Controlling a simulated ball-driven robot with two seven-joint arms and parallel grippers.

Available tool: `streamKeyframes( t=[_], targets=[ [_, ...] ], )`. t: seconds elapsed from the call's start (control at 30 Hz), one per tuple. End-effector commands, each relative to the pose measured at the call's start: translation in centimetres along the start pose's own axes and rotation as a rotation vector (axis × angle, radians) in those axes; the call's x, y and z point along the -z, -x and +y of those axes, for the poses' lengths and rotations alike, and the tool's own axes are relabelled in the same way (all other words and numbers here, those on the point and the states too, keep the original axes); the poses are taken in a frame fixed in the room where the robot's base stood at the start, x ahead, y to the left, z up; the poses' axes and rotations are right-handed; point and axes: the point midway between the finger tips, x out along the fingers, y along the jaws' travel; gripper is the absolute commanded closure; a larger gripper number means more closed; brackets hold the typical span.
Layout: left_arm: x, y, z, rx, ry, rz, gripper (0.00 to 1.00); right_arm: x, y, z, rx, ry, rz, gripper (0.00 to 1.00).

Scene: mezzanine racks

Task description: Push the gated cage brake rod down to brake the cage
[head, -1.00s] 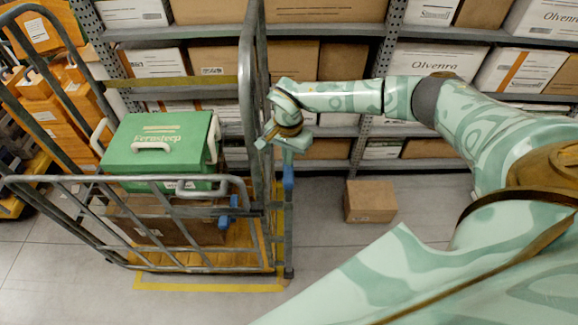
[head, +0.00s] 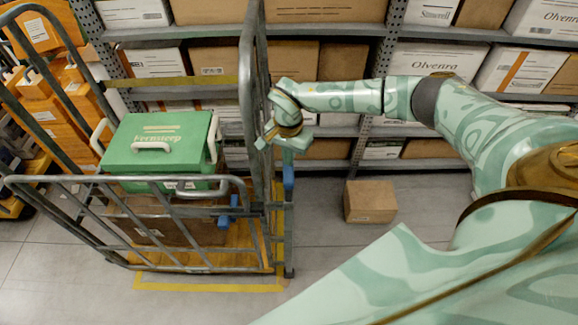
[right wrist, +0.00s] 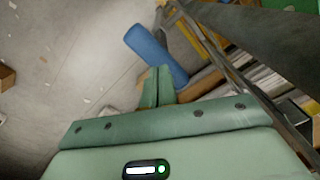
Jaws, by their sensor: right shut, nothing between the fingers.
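The roll cage (head: 110,245) stands at left, its gate bars facing me. The brake rod, with a blue grip (head: 288,180), is upright at the cage's right side; the blue grip also shows in the right wrist view (right wrist: 156,55). My right gripper (head: 287,154) is shut and empty, just above the blue grip in the head view. Its fingertips (right wrist: 158,84) overlap the near edge of the grip in the right wrist view; I cannot tell whether they touch. The hand hides part of the rod's top. My left gripper is not in view.
A green case (head: 160,165) sits on a brown carton (head: 150,228) in the cage. Another blue part (head: 228,212) is on the gate. A small carton (head: 370,201) lies on the floor to the right. Racks of boxes stand behind. Floor between cage and carton is clear.

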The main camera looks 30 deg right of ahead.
Motion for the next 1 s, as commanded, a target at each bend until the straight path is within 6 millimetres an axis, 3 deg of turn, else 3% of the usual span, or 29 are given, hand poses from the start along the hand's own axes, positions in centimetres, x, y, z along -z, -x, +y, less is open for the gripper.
streamKeyframes(
  t=[0.27,1.0],
  targets=[
    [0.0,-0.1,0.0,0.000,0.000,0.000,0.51,0.0,-0.2,0.0,0.000,0.000,0.000,1.00],
    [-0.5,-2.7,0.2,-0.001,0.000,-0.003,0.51,-0.1,-4.0,0.0,-0.001,0.001,-0.001,1.00]
  ],
)
